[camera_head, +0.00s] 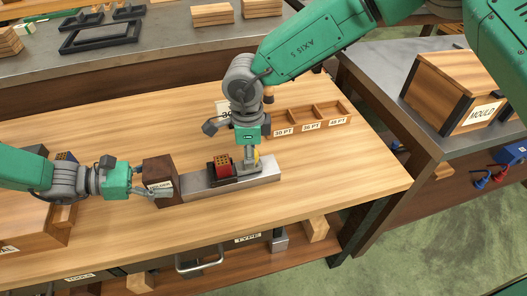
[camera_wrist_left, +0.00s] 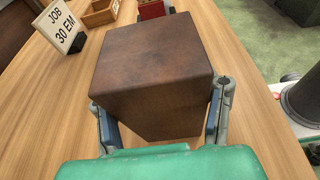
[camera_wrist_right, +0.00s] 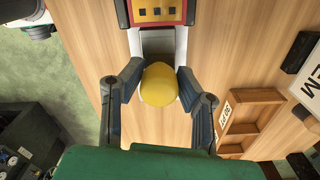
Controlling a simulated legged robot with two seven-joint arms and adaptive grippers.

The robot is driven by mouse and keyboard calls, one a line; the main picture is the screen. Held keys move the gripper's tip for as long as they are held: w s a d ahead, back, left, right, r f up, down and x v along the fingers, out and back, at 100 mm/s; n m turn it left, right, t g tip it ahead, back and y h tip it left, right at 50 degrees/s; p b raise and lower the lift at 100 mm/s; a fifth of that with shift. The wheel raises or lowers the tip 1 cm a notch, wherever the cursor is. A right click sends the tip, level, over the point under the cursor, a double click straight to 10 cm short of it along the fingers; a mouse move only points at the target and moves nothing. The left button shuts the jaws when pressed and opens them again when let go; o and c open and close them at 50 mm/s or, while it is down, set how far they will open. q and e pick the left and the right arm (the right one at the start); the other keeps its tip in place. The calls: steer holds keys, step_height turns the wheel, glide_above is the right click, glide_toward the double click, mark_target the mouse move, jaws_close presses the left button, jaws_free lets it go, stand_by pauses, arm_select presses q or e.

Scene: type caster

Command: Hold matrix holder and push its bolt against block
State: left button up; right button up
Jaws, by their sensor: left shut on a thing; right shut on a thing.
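A dark brown block (camera_head: 159,174) with a small label stands at the left end of a grey metal bar (camera_head: 262,170). My left gripper (camera_head: 146,188) is shut on this block, which fills the left wrist view (camera_wrist_left: 155,75) between both fingers. A red matrix holder (camera_head: 221,165) with dark square marks sits on the bar; its edge shows in the right wrist view (camera_wrist_right: 158,12). My right gripper (camera_head: 250,161) points down and is shut on a yellow knob (camera_wrist_right: 158,85) at the holder's right side. I cannot tell which part is the bolt.
A wooden tray (camera_head: 310,118) with labelled compartments stands behind the bar, beside a job card (camera_wrist_left: 59,27). A wooden box (camera_head: 35,222) stands at the left under my left arm. The table's front and right are clear. A mould box (camera_head: 452,92) stands on another bench.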

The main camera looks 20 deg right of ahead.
mark_target(242, 165)
steer(key=shift+a, duration=1.05)
steer(key=o, duration=1.1)
steer(key=shift+d+r, duration=0.1)
steer(key=shift+r, duration=0.3)
step_height(242, 165, up, 11)
steer(key=shift+r, duration=0.1)
